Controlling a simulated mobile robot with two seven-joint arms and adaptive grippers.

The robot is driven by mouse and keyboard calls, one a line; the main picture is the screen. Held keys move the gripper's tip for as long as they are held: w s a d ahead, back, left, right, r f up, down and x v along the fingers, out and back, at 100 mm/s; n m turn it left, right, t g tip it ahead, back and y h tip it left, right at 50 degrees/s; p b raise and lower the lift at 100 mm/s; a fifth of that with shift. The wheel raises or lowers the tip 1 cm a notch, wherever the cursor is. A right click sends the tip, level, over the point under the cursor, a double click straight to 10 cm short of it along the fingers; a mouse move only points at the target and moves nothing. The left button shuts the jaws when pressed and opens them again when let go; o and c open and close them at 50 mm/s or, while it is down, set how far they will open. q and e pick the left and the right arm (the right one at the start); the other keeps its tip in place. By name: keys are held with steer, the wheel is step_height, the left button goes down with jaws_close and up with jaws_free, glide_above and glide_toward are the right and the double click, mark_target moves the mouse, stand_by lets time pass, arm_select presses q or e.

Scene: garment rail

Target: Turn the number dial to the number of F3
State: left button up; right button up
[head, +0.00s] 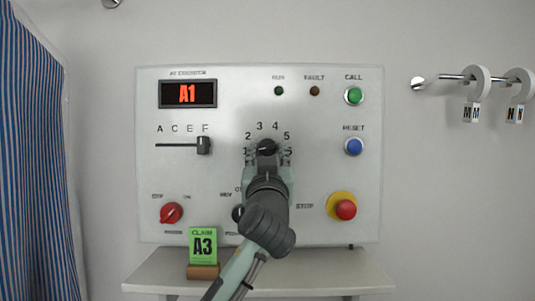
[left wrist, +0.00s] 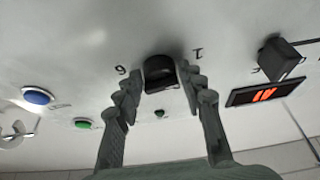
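The number dial (head: 266,147) is a black knob in the panel's middle, with numbers around it; its pointer is hard to read. My left gripper (head: 267,155) is in front of it, one finger on each side. In the left wrist view the dial (left wrist: 160,73) sits closely between the fingertips of the gripper (left wrist: 160,80), which seem to touch its sides. The letter slider (head: 204,145) stands at F. A green claim card (head: 203,243) reads A3. My right gripper is not in view.
The panel (head: 330,222) also has a green call button (head: 354,95), a blue reset button (head: 354,146), a red stop button (head: 345,209) and a red knob (head: 171,213). My arm partly covers a lower dark knob (head: 238,212). A blue striped curtain (head: 35,160) hangs left.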

arm_select(q)
steer(key=c, duration=0.6)
steer(key=shift+m, duration=0.3)
